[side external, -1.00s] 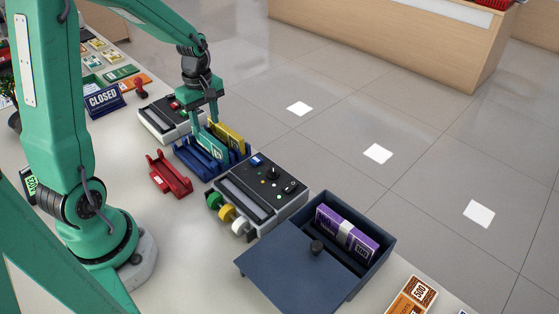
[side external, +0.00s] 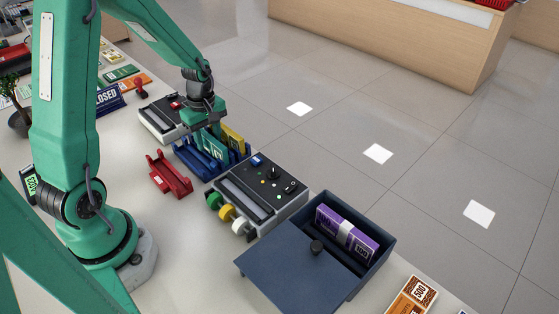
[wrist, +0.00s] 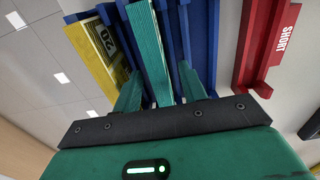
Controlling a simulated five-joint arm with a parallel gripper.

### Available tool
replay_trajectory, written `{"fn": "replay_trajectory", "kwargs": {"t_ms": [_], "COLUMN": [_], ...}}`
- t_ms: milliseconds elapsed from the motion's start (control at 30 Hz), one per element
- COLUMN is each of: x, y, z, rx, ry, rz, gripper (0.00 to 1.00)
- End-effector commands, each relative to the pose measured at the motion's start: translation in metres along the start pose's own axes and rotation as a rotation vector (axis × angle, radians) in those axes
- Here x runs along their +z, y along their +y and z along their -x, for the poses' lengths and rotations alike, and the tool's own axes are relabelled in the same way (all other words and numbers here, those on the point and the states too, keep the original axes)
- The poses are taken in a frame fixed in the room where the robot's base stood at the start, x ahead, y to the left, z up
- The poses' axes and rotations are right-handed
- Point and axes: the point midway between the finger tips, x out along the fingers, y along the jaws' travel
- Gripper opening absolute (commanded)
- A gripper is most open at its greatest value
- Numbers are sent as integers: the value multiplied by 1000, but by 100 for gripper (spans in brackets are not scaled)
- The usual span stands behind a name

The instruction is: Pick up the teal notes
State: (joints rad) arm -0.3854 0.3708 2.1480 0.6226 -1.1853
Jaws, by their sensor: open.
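The teal notes (side external: 211,147) stand on edge in a blue rack (side external: 194,162), beside a yellow bundle of notes (side external: 233,138). My gripper (side external: 212,130) is low over the rack, right above the teal notes, pointing down. In the wrist view the teal notes (wrist: 150,48) show edge-on between the two green fingers of my open gripper (wrist: 161,88). One finger is on the yellow notes' side and the other is on the blue rack's side. The lower part of the teal notes is hidden in the rack.
A red rack (side external: 168,176) marked SHORT in the wrist view is empty, beside the blue one. A grey device with knobs (side external: 262,190) stands close on the right. A dark box (side external: 372,270) holds purple notes (side external: 347,233). Another grey device (side external: 160,120) stands behind.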

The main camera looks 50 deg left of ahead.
Motion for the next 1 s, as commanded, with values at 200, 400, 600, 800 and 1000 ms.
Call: {"fn": "replay_trajectory", "kwargs": {"t_ms": [200,400,600,800,1000], "x": [0,0,0,0,0], "y": [0,0,0,0,0], "z": [0,0,0,1,2], "rx": [0,0,0,1,1], "ry": [0,0,0,0,0], "rz": [0,0,0,0,0], "gripper": [42,42,8,0,0]}}
